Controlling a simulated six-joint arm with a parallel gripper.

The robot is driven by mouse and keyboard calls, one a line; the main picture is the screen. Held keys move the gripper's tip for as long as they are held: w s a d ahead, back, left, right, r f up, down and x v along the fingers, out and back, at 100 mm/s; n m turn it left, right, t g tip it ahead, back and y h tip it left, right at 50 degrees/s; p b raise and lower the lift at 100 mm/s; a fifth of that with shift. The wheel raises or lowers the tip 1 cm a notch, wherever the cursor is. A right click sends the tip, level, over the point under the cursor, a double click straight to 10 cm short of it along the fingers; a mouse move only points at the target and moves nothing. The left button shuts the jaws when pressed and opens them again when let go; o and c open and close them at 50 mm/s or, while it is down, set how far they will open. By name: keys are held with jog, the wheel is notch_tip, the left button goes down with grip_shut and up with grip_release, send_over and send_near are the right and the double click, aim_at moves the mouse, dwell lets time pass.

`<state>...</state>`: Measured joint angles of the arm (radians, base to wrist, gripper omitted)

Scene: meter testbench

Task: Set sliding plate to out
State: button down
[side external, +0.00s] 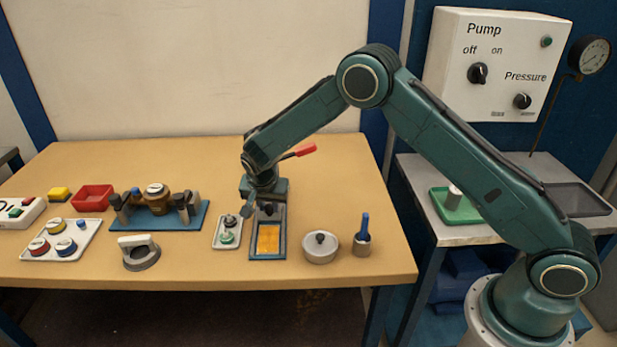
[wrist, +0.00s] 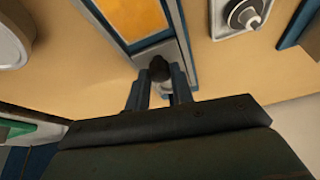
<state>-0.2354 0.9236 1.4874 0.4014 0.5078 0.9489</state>
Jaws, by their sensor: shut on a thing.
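The sliding plate is a grey metal piece with a dark round knob (wrist: 159,67), set in a narrow blue-edged frame (side external: 252,247). An orange-yellow panel (side external: 268,238) fills the front part of the frame and also shows at the top of the wrist view (wrist: 138,16). My gripper (wrist: 160,80) points down at the rear part of the frame, with one finger on each side of the knob, and is shut on it. In the side view my gripper (side external: 266,204) partly hides the plate and the rear of the frame.
A red-handled lever (side external: 305,149) rises behind my wrist. A white tray (side external: 226,233) with small parts stands close on the left. A round pot with a knobbed lid (side external: 320,247) and a blue-handled tool (side external: 363,230) stand on the right. Bare table lies in front.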

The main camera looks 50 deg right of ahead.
jog(key=s+a, duration=0.6)
jog(key=shift+s+a, duration=0.35)
jog(key=shift+a, duration=0.05)
jog(key=c, duration=1.2)
grip_release()
jog(key=shift+s, duration=0.1)
jog(key=shift+r, duration=0.1)
jog(key=shift+r, duration=0.25)
jog(key=v, duration=1.3)
jog(key=shift+r, duration=0.15)
